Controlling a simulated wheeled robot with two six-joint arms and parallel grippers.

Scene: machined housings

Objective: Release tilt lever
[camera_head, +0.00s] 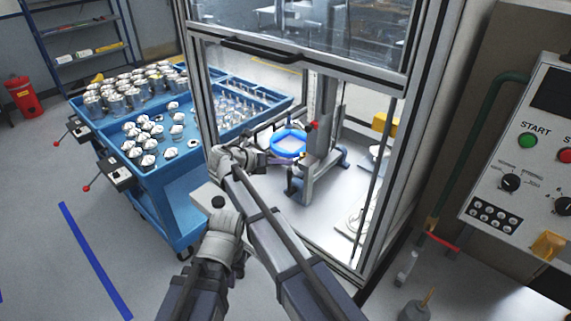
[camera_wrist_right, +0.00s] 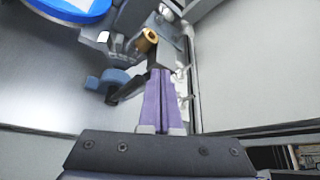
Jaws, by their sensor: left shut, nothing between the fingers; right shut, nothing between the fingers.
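My right gripper (camera_head: 285,160) reaches through the enclosure opening beside a grey upright fixture (camera_head: 322,150) that carries a red knob (camera_head: 312,126). In the right wrist view its purple fingers (camera_wrist_right: 168,78) are shut and empty. Their tips are close to a dark block with a brass-coloured cylinder (camera_wrist_right: 148,41); I cannot tell if they touch. Two levers with red knobs (camera_head: 86,188) stick out from the blue cart's side. Which lever is the tilt lever is not clear. My left gripper (camera_head: 222,222) is shut outside the enclosure, near a black ball (camera_head: 218,202); its fingertips are hard to see.
A blue ring (camera_head: 289,143) sits beside the fixture. The blue cart (camera_head: 165,205) at left holds many metal housings. The enclosure's frame posts (camera_head: 392,190) and raised door (camera_head: 300,62) surround the opening. A control panel (camera_head: 525,175) stands at right. The floor at left is open.

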